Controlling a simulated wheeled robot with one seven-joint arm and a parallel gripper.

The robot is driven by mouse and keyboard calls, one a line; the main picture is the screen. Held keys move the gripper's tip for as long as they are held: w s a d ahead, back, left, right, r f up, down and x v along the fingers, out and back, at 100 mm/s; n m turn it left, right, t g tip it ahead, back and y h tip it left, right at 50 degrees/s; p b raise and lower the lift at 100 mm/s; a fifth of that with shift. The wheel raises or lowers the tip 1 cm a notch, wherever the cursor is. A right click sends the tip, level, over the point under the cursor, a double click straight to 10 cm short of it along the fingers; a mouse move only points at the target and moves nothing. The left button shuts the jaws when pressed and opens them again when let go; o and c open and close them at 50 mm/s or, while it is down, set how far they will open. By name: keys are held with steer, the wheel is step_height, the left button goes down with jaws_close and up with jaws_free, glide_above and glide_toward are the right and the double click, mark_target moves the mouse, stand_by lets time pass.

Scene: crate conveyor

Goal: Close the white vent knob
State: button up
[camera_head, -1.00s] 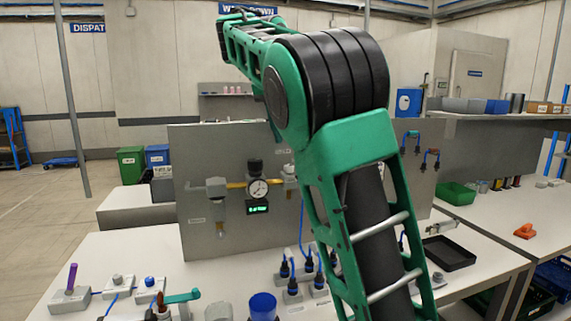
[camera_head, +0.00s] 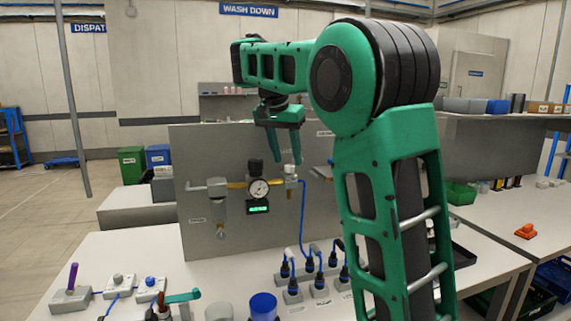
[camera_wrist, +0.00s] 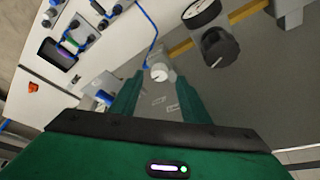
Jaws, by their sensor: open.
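The white vent knob (camera_head: 291,170) is on the fitting at the right end of the brass pipe, on the upright grey panel. In the wrist view the white knob (camera_wrist: 160,73) appears ahead of my fingertips, roughly between them. My gripper (camera_head: 288,158) points down with its two green fingers apart, close to the knob. In the wrist view my gripper (camera_wrist: 154,82) is open, with nothing held. Whether the fingers touch the knob cannot be told. The knob's marking is too small to read.
A pressure gauge (camera_head: 259,189), a black knob (camera_head: 255,166) and a green display (camera_head: 258,208) are left of the vent knob. A blue hose (camera_head: 303,215) runs down from the fitting to the bench. Several connectors (camera_head: 292,290) and a blue cup (camera_head: 263,306) stand below.

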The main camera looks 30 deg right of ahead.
mark_target(289, 169)
steer(key=shift+x, duration=1.25)
steer(key=shift+c, duration=0.7)
steer(key=c, duration=0.9)
